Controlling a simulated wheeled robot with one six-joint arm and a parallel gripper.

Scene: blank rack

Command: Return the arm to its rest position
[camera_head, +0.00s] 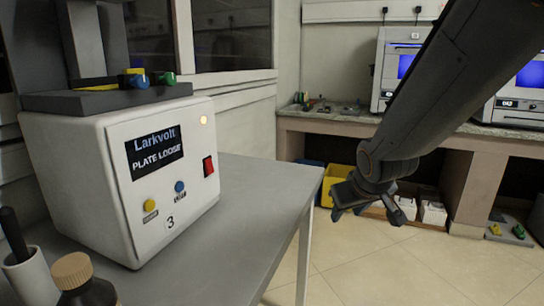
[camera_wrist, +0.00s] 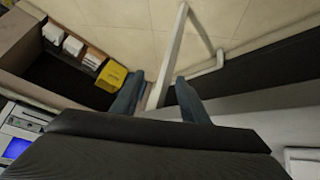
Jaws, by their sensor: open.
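My gripper (camera_head: 368,212) hangs at the end of my dark arm, right of the grey table's corner in the head view. Its fingers are spread apart and nothing is between them. In the wrist view the two bluish fingers of my gripper (camera_wrist: 160,95) stand apart, with a pale table leg and floor visible beyond them. My arm reaches down from the upper right of the head view, bent at the wrist.
A white Larkvolt machine (camera_head: 125,175) with a "PLATE LOOSE" display stands on the grey table (camera_head: 255,190). A brown bottle (camera_head: 85,285) and a white cup (camera_head: 25,275) are front left. A yellow bin (camera_head: 340,178) sits under the back counter (camera_head: 330,118). Open floor (camera_head: 400,265) lies below my gripper.

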